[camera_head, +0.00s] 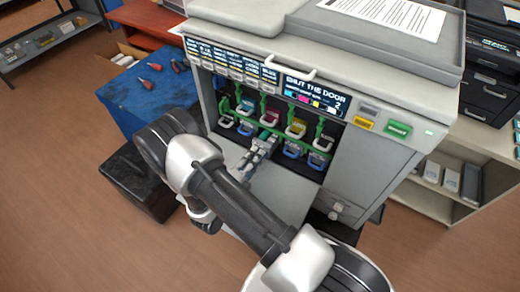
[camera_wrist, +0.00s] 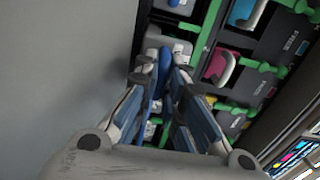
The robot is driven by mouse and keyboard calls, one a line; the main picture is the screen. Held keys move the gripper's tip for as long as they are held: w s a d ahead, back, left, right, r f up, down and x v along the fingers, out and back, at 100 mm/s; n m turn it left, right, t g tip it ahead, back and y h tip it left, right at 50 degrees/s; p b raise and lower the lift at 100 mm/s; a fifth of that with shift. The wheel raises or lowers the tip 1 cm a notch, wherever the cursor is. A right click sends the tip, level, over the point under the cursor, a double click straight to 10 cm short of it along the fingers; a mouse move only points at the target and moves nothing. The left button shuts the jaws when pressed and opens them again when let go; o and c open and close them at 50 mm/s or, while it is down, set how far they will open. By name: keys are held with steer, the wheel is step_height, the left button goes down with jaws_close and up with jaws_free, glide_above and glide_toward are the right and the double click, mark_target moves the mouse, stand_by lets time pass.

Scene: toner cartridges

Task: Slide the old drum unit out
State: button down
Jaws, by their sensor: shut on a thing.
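The printer's (camera_head: 375,150) front is open, with a row of coloured cartridges above and a row of drum units with handles below. My gripper (camera_head: 266,143) is in front of the lower row, near its middle. In the wrist view my gripper (camera_wrist: 160,75) has its fingers close together on the blue handle (camera_wrist: 153,82) of the old drum unit. The fingers cover most of that unit, so how far it sits in its slot cannot be told. Blue handles of neighbouring drum units (camera_head: 292,150) show to the right in the head view.
The lowered door (camera_head: 285,190) lies below the opening. Green latches and a magenta cartridge (camera_wrist: 220,65) are close to the fingers. A blue table (camera_head: 140,95) with red-handled tools stands left, a black box (camera_head: 135,180) below it. Shelves (camera_head: 450,180) stand right.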

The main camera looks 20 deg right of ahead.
steer(key=v, duration=1.3)
steer(key=shift+s+a, duration=0.2)
steer(key=shift+a, duration=0.1)
steer(key=c, duration=1.6)
jaws_free()
steer(key=shift+o, duration=0.3)
steer(key=o, duration=0.3)
steer(key=shift+o, duration=0.2)
steer(key=shift+a, duration=0.1)
steer(key=v, duration=0.6)
steer(key=shift+s+a, duration=0.3)
